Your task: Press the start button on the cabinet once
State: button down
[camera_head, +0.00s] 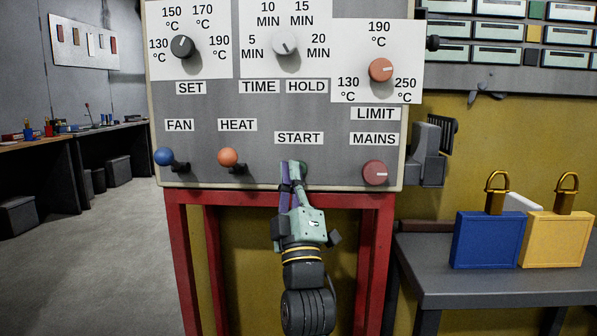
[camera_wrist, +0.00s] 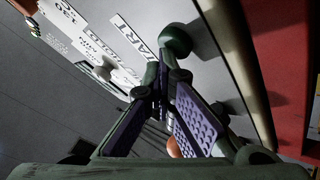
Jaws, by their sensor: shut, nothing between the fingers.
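The grey cabinet (camera_head: 330,115) stands on a red frame. The green start button (camera_head: 303,168) is below the START label (camera_head: 299,138) and is partly hidden by my gripper (camera_head: 292,166). My gripper is shut and empty, pointing up at the cabinet face. A narrow gap seems to lie between fingertips and button, but I cannot tell their depth apart.
The blue fan knob (camera_head: 164,156), orange heat knob (camera_head: 228,157) and red mains knob (camera_head: 376,172) share the lower row. Dials sit above. A dark table (camera_head: 490,270) at right holds a blue padlocked box (camera_head: 487,240) and a yellow one (camera_head: 555,240). Floor at left is open.

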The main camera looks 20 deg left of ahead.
jog(key=shift+f, duration=0.15)
jog(key=shift+s+d, duration=0.1)
jog(key=shift+s, duration=0.2)
jog(key=s, duration=0.2)
jog(key=s+d, duration=0.1)
jog(key=s, duration=0.2)
jog(key=shift+s+d, duration=0.3)
jog(key=shift+d, duration=0.05)
dwell(0.6)
